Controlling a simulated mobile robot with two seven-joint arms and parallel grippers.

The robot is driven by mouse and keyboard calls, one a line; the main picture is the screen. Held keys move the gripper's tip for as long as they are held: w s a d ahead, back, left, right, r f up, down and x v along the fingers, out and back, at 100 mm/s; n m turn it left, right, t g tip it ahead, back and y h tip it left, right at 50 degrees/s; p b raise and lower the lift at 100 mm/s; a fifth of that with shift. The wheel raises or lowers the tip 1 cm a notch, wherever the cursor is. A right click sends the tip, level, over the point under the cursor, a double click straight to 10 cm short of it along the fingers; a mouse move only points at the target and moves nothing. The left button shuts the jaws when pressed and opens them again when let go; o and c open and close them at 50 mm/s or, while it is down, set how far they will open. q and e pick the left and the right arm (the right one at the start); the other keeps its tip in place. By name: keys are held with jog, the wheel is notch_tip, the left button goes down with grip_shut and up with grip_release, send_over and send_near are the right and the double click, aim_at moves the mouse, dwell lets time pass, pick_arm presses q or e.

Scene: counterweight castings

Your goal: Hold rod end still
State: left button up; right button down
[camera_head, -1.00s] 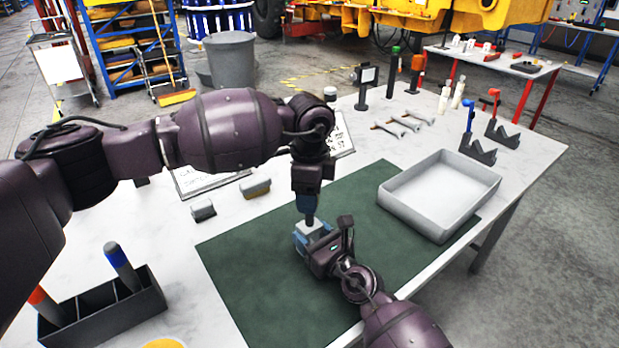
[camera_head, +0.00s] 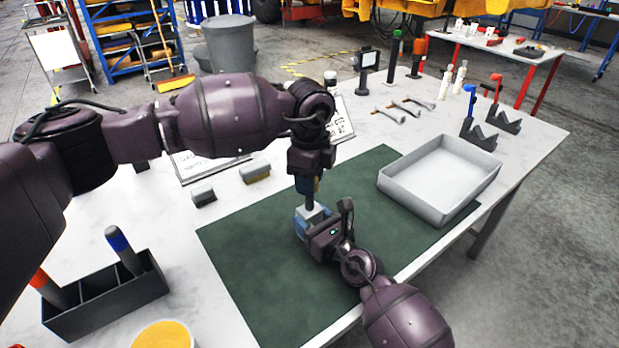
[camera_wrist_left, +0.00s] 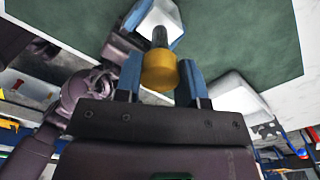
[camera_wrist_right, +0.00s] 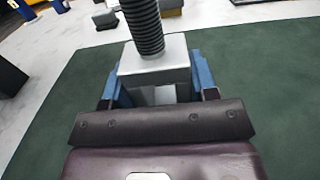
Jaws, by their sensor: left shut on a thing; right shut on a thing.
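A grey block (camera_head: 311,214) is above the green mat, and a dark threaded rod (camera_wrist_right: 143,25) stands upright from its top. My right gripper (camera_head: 316,228) is shut on the block, with blue fingers on opposite sides in the right wrist view (camera_wrist_right: 159,85). My left gripper (camera_head: 308,185) is above the block, pointing down. In the left wrist view, a yellow round end piece (camera_wrist_left: 159,72) on the rod sits between my left gripper's fingers (camera_wrist_left: 158,80), which are shut on it. Whether the block touches the mat is hidden.
The green mat (camera_head: 255,275) is mostly bare. A grey tray (camera_head: 440,170) stands at its right. A dark divided holder (camera_head: 108,300) with handled tools is at the front left. Two small blocks (camera_head: 255,172) and several metal tools (camera_head: 405,108) lie farther back.

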pick_arm(q)
jog(key=m, duration=3.5)
jog(key=shift+f+m, duration=0.1)
jog(key=shift+m, duration=0.3)
jog(key=m, duration=2.3)
